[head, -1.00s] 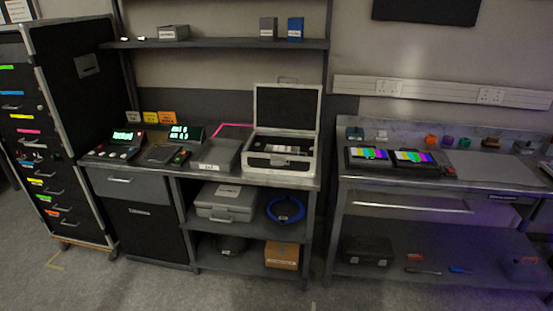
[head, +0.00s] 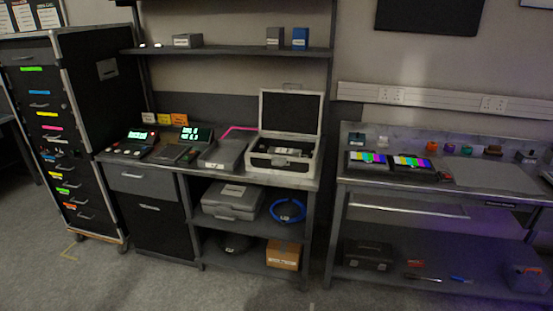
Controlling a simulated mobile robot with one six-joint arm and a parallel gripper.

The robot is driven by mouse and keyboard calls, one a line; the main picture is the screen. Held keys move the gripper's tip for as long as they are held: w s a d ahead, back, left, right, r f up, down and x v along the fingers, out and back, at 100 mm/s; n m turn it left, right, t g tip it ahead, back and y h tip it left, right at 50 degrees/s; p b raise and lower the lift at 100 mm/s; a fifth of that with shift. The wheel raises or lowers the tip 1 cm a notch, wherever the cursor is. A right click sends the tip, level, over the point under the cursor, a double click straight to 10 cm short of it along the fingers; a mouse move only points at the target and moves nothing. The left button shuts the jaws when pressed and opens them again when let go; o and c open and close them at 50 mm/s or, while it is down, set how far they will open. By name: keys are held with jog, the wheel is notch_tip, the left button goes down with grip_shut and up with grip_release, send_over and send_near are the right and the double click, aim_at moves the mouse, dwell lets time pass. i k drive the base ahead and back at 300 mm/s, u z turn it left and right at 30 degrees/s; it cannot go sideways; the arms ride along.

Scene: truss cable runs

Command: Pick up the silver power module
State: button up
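I cannot tell for certain which thing is the silver power module. A small upright grey box (head: 275,38) with a pale label stands on the upper shelf, beside a similar blue box (head: 300,38). A low grey box (head: 187,40) with a label lies further left on the same shelf. An open silver case (head: 285,150) on the left bench holds dark and pale items too small to make out. My gripper is not in view.
Consoles with green displays (head: 189,139) stand on the left bench. A tall black drawer cabinet (head: 100,100) is at the left. The right bench (head: 490,178) carries two colour-bar screens (head: 415,165) and several small coloured items. Grey floor in front is clear.

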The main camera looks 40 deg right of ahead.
aim_at(272, 150)
jog(key=z, duration=0.15)
jog(key=i, duration=0.95)
jog(key=u, duration=0.05)
